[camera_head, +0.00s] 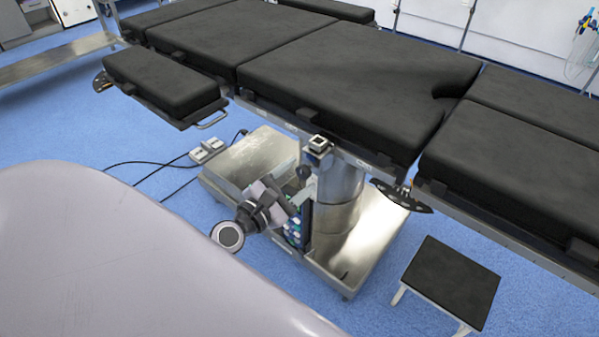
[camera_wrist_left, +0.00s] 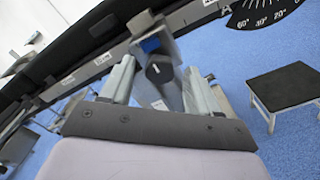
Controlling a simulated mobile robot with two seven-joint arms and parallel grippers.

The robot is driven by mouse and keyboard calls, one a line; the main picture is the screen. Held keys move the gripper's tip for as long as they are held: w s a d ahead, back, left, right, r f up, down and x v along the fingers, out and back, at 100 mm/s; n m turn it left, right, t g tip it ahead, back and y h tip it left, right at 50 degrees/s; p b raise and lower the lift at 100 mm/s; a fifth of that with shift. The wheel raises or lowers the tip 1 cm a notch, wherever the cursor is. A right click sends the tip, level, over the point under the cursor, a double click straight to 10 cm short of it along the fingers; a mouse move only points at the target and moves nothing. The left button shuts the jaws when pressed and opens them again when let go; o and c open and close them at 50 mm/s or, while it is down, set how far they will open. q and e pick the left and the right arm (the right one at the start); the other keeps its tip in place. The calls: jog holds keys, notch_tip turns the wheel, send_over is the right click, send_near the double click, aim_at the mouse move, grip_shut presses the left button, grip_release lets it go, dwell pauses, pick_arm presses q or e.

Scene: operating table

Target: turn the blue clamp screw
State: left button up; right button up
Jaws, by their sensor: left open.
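The clamp (camera_head: 318,145) sits on the table's side rail, a small metal block with a blue part below it. In the left wrist view the clamp's blue part (camera_wrist_left: 151,44) shows with a dark round knob (camera_wrist_left: 159,72) under it. My left gripper (camera_head: 304,186) is just below the clamp in the head view. In the left wrist view its two grey fingers (camera_wrist_left: 160,85) are apart, with the knob seen between them. Whether the fingers touch the knob cannot be told. My right gripper is not in view.
The operating table's black pads (camera_head: 355,75) and side rail run above my left gripper. Its metal column (camera_head: 338,200) and base (camera_head: 375,240) stand behind the gripper. A black-topped step stool (camera_head: 452,280) is at the lower right. A foot pedal (camera_head: 207,150) with cables lies on the blue floor.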

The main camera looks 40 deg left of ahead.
pick_arm(q)
jog(key=shift+w+d, duration=0.1)
jog(key=shift+w, duration=0.6)
jog(key=shift+c, duration=0.2)
jog(key=c, duration=1)
